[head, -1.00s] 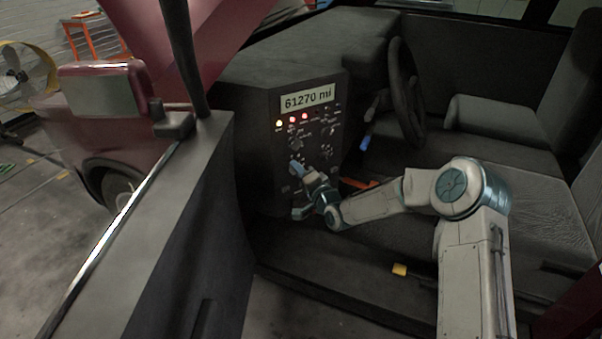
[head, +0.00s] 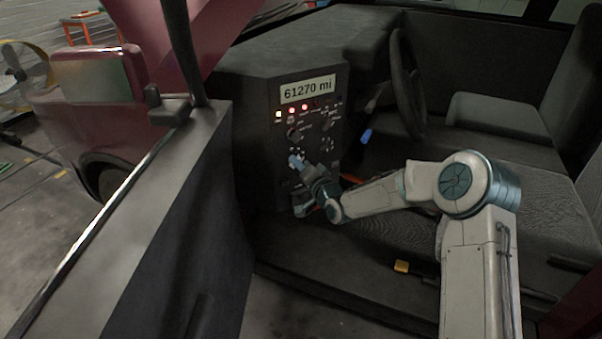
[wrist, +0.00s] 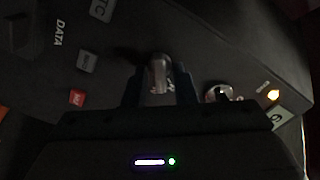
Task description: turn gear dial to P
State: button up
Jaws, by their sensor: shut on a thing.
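A silvery dial knob (wrist: 160,74) stands between my gripper's fingers in the wrist view. It looks like the gear dial, with small white marks beside it too dark to read. My gripper (wrist: 160,92) is shut on this knob, one finger on each side. In the head view my gripper (head: 296,162) reaches the lower left of the black dashboard panel (head: 278,185) and hides most of the knob there. Which letter the dial points to cannot be told.
A second knob (wrist: 222,92) sits close to the right finger. Above my gripper are another dial (head: 293,133), lit warning lamps (head: 291,111) and a mileage display (head: 308,90). The steering wheel (head: 408,85) is to the right; the open door (head: 160,210) is left.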

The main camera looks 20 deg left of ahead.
jog(key=n+b, duration=0.3)
jog(key=b, duration=0.1)
jog(key=n+b, duration=0.8)
jog(key=shift+a+r, duration=0.15)
jog(key=shift+r, duration=0.15)
jog(key=o, duration=0.7)
jog(key=shift+f, duration=0.1)
jog(key=p+v, duration=0.1)
jog(key=v, duration=1.3)
jog(key=shift+p, duration=0.3)
jog(key=shift+w+a, duration=0.1)
